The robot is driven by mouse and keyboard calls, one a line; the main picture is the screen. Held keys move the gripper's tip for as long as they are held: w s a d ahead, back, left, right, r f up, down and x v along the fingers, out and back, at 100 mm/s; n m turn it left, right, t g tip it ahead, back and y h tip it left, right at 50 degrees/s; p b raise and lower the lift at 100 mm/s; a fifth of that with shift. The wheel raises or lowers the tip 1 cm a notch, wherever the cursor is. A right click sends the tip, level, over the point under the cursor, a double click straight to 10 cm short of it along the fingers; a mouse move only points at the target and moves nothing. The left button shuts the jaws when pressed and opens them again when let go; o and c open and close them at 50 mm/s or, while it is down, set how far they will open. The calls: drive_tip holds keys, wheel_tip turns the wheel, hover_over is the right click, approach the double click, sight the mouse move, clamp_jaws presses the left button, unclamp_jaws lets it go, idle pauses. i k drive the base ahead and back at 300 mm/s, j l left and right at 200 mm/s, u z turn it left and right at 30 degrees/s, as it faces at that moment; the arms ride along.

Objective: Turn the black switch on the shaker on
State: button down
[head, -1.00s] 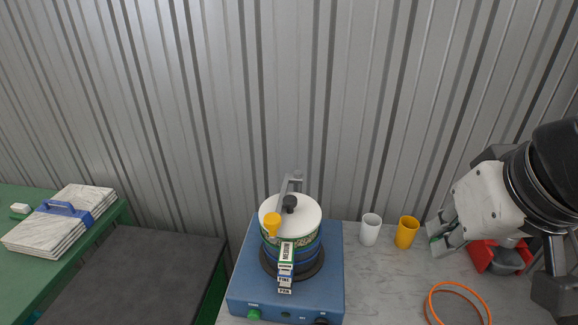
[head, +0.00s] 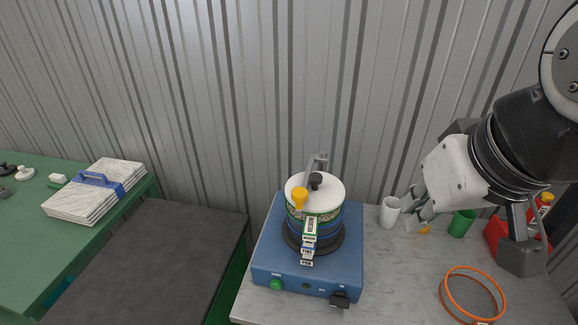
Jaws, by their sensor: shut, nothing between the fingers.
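The shaker is a blue box (head: 267,258) on the grey table, with a stack of labelled sieves under a white lid (head: 326,199) on top. Its black switch (head: 340,299) sits at the right end of the front panel, and a green knob (head: 276,284) is at the left end. My gripper (head: 413,219) is shut and empty, to the right of the shaker, among the cups and well behind the switch. Its fingertips partly cover a yellow cup (head: 424,230). I cannot read the switch's setting.
A white cup (head: 389,212) and a green cup (head: 462,223) stand either side of my gripper. An orange ring (head: 447,289) lies at the table's front right, and a red container (head: 500,237) is at the right. The table between shaker and ring is clear.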

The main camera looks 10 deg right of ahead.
sight(340, 300)
drive_tip(key=j+z, duration=0.1)
drive_tip(key=j, duration=0.2)
drive_tip(key=k+l, duration=0.2)
drive_tip(key=l, duration=0.2)
drive_tip(key=k+l+u, duration=0.1)
drive_tip(key=k+l, duration=0.15)
drive_tip(key=l, duration=0.2)
drive_tip(key=k+l, duration=0.25)
drive_tip(key=l, duration=0.15)
drive_tip(key=u, duration=0.05)
